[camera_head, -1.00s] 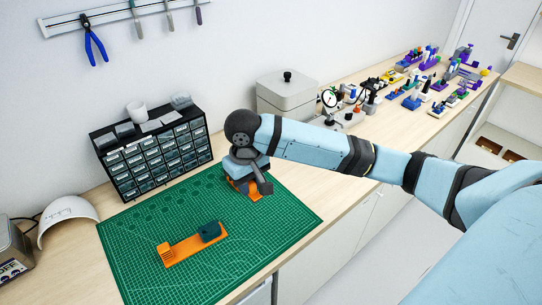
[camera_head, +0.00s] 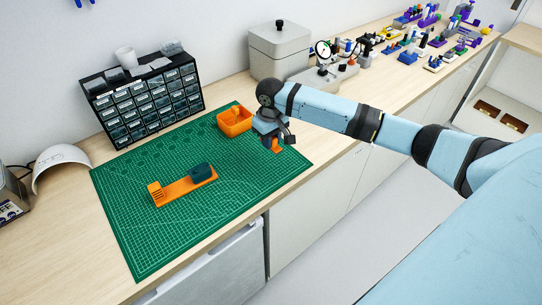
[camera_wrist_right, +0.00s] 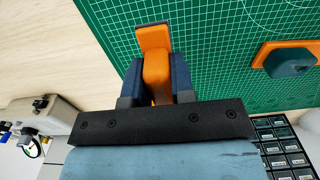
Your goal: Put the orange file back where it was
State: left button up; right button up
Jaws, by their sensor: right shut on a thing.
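My right gripper (camera_head: 277,144) is shut on the orange file and holds it over the right part of the green mat. In the right wrist view the orange file (camera_wrist_right: 154,42) sticks out between the two dark fingers (camera_wrist_right: 157,82), with a thin dark edge at its far end. In the head view only a small orange part of it (camera_head: 277,148) shows below the gripper. An open orange box (camera_head: 236,124) stands on the mat just left of the gripper. My left gripper is not in view.
An orange holder (camera_head: 182,190) with a dark teal block (camera_head: 202,171) lies on the green mat (camera_head: 200,240). A drawer cabinet (camera_head: 144,103) stands behind the mat. A grey lidded box (camera_head: 279,52) and a dial gauge stand (camera_head: 323,75) are beyond my arm. The mat's front is clear.

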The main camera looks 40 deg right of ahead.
aim_at(271, 163)
notch_tip(271, 163, down, 3)
jog(key=shift+r, duration=0.1)
jog(key=shift+f, duration=0.6)
notch_tip(271, 163, down, 3)
jog(key=shift+f, duration=0.4)
jog(key=shift+f, duration=0.15)
jog(key=o, duration=0.9)
